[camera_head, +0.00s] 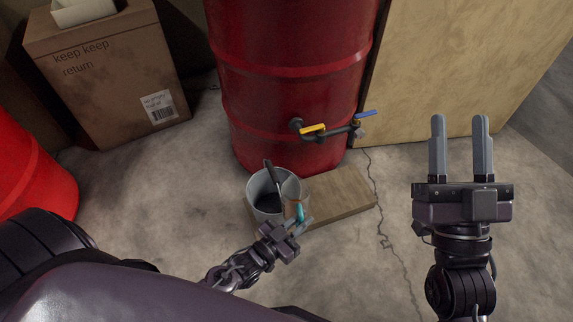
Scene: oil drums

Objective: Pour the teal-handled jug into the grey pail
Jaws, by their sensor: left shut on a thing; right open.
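The grey pail (255,190) stands on a low wooden board in front of the red drum, with dark contents visible inside. The jug (291,189) is a small clear vessel with a teal handle (299,211). It is at the pail's right side and overlaps the rim in this view; I cannot tell whether it touches the pail or how far it is tilted. My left gripper (299,221) is shut on the jug at its handle. My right gripper (461,150) is open and empty, off to the right above the floor.
A dark-handled tool (271,174) leans in the pail. The wooden board (345,194) extends right. A red drum (292,75) has a tap with yellow (312,129) and blue (366,114) levers. A cardboard box (105,75) and another red drum (35,165) stand left.

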